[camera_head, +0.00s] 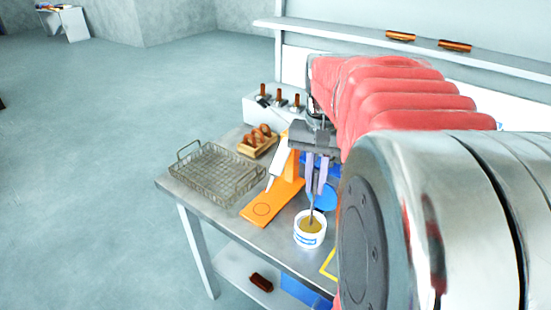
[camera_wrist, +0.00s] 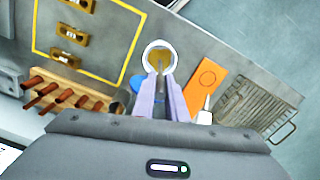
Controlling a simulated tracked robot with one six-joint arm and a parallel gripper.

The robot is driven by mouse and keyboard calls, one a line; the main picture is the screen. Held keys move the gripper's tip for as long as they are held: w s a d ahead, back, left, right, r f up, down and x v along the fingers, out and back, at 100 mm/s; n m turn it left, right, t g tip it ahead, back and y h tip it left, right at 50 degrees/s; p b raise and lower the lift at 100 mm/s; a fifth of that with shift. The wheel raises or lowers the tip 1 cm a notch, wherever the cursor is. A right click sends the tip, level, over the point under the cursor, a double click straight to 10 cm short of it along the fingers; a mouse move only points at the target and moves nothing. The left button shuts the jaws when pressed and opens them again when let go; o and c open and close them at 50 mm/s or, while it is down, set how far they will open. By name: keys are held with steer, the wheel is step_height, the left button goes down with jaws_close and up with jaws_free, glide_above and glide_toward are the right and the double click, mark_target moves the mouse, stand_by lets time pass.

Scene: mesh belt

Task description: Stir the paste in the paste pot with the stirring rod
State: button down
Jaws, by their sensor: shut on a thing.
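The paste pot (camera_head: 309,239) is a white cup with a blue label near the front edge of the table, with yellow-brown paste inside. My gripper (camera_head: 317,187) is above the pot, pointing down, and its pale purple fingers are shut on the stirring rod (camera_head: 312,211). The rod is thin and dark, and its lower end reaches into the pot, at the paste. In the wrist view the paste pot (camera_wrist: 159,55) is just beyond the fingertips (camera_wrist: 161,77), and the rod's end shows over the paste. How deep the rod sits is hidden.
An orange stand (camera_head: 272,204) and a blue round piece (camera_head: 322,196) are beside the pot. A wire basket (camera_head: 213,172) is at the table's left end, with a wooden rack (camera_head: 258,142) behind. A yellow outline (camera_wrist: 119,82) encloses several brass pieces. My arm hides the table's right side.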

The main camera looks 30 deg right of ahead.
steer(key=shift+w+a, duration=0.25)
steer(key=shift+w, duration=0.5)
steer(key=shift+a, duration=0.1)
steer(key=shift+s+a, duration=0.45)
steer(key=shift+s, duration=0.65)
steer(key=shift+s+d, duration=0.5)
steer(key=shift+d, duration=0.1)
